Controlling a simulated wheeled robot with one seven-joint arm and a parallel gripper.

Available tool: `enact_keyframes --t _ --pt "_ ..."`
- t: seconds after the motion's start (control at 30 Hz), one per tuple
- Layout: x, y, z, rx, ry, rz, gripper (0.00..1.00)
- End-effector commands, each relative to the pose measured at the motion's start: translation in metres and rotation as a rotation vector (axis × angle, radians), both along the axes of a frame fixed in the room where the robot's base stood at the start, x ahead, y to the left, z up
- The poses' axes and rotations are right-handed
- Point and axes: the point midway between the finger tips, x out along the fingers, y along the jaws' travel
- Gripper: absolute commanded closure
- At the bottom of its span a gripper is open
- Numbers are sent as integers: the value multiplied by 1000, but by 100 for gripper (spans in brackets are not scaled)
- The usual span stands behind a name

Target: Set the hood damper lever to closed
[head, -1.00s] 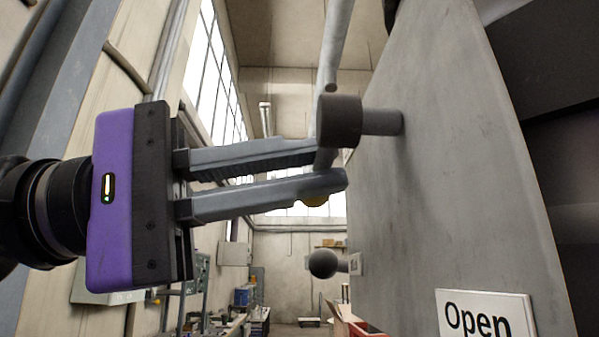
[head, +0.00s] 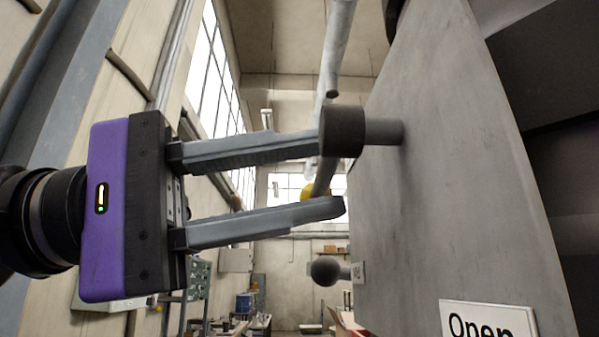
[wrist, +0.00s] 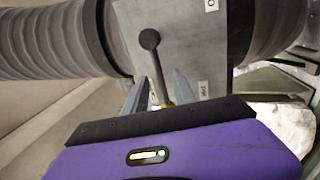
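The lever has a dark round hub (head: 341,132) on a short shaft out of a grey plate (head: 440,180). Its thin grey rod (head: 323,178) runs from the hub to a yellow end (head: 308,193), partly hidden behind my lower finger. My gripper (head: 331,178) is open, its fingers above and below the rod in the head view. In the wrist view the rod (wrist: 158,72) runs between the fingers, apart from both as far as I can see. An "Open" sign (head: 488,320) sits low on the plate. A second small label (head: 358,272) is too small to read.
A dark ball on a stem (head: 325,270) stands off the plate below the lever. Thick ribbed ducts (wrist: 60,42) flank the plate in the wrist view. A grey pipe (head: 335,55) runs above. A workshop with benches lies far behind.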

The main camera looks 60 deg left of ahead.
Motion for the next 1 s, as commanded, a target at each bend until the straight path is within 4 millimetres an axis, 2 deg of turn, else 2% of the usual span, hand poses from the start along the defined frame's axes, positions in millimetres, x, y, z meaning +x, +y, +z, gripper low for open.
enact_keyframes --t 0.3,0.43,0.6,1.0 --pt "-46 19 -10 -1 -2 3 68" --pt "-59 25 -13 -1 -1 2 68" --pt "-66 28 -14 -1 -1 1 68" --pt "-66 28 -14 0 -1 1 68"
